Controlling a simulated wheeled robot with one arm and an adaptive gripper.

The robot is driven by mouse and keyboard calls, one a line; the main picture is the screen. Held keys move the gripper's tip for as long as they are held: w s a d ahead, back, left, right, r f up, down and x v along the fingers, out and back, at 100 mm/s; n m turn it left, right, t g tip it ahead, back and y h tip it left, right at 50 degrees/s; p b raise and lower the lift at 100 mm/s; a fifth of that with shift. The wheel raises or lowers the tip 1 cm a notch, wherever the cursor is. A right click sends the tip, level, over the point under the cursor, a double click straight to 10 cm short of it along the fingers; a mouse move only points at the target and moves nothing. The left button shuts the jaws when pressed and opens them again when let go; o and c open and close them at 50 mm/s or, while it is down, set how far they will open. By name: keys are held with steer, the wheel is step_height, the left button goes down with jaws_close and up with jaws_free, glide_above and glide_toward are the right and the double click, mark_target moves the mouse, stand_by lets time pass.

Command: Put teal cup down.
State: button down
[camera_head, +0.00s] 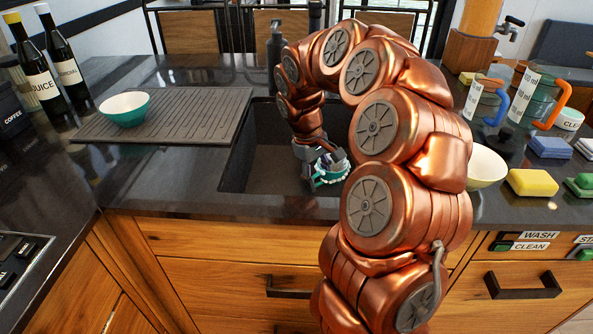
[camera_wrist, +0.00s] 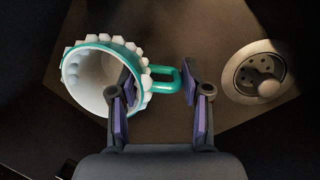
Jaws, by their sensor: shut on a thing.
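The teal cup (camera_head: 331,171) is down in the dark sink, partly hidden behind my gripper in the head view. In the wrist view the teal cup (camera_wrist: 104,72) has white knobs around its outside, a white inside and a teal handle pointing right. Its open mouth faces left and toward the camera, so it looks tilted. My gripper (camera_head: 325,160) has its purple-padded fingers (camera_wrist: 160,92) on either side of the cup's wall and handle, shut on it. Whether the cup touches the sink floor cannot be told.
The sink basin (camera_head: 240,170) has a drain (camera_wrist: 259,76) to the right of the cup in the wrist view. A teal bowl (camera_head: 124,109) stands on the ribbed drainboard (camera_head: 190,125) at left. A cream bowl (camera_head: 486,168), yellow sponge (camera_head: 532,183) and pitchers (camera_head: 536,97) stand at right.

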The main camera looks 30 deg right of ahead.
steer(key=w, duration=0.6)
steer(key=w+p, duration=0.1)
steer(key=w, duration=0.2)
steer(key=shift+w+a+f, duration=0.1)
steer(key=shift+a+f, duration=0.15)
steer(key=shift+f, duration=0.1)
steer(key=shift+w+a+x, duration=0.1)
steer(key=shift+a+x, duration=0.05)
steer(key=shift+x, duration=0.7)
steer(key=shift+w+a+x, duration=0.1)
steer(key=shift+a+x, duration=0.05)
steer(key=shift+x, duration=0.7)
steer(key=shift+f, duration=0.35)
steer(key=c, duration=0.5)
jaws_free()
steer(key=shift+c, duration=0.2)
steer(key=shift+r, duration=0.1)
steer(key=v, duration=1.2)
steer(key=shift+r, duration=0.15)
